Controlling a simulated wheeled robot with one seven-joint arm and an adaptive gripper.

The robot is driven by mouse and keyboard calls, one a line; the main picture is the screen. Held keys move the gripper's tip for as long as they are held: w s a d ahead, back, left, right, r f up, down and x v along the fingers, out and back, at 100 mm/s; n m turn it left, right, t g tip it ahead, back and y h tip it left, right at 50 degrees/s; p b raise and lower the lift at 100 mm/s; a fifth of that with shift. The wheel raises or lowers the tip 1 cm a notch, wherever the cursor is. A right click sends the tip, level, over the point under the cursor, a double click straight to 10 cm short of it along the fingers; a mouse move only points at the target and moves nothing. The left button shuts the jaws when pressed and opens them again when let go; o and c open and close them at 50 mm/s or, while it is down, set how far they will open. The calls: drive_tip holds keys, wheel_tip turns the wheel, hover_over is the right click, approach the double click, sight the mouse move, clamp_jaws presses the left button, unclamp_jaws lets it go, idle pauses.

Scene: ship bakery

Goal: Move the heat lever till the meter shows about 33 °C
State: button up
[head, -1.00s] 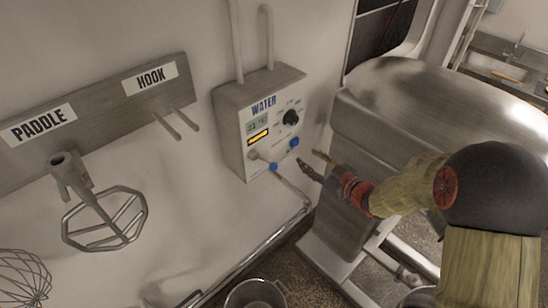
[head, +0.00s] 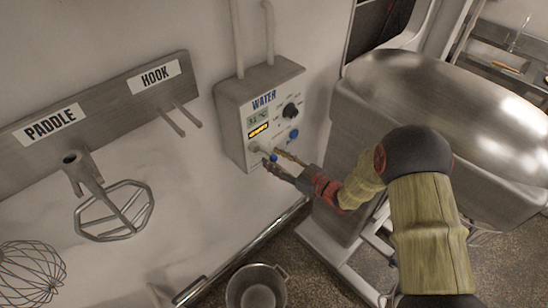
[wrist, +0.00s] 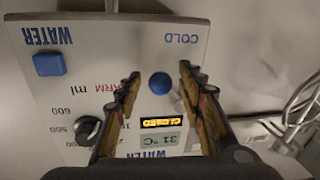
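The water panel (head: 236,112) is a grey box on the wall. Its meter (wrist: 155,145) reads 31 °C in the wrist view, where the panel appears upside down. The lever's blue ball knob (wrist: 160,82) lies between the WARM and COLD labels; it also shows in the head view (head: 274,158). My gripper (wrist: 160,75) is open, with a finger on each side of the knob. Gaps show between the knob and both fingers; the depth between them is hard to judge.
An orange sign (wrist: 161,122) reads CLOSED beside the meter. A square blue button (wrist: 50,63) and a black dial (wrist: 88,130) sit on the panel. A steel mixer (head: 440,110) stands at right, and a bucket (head: 232,290) below.

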drive_tip(key=shift+w+a, duration=0.15)
drive_tip(key=shift+a, duration=0.15)
drive_tip(key=shift+c, duration=0.5)
clamp_jaws()
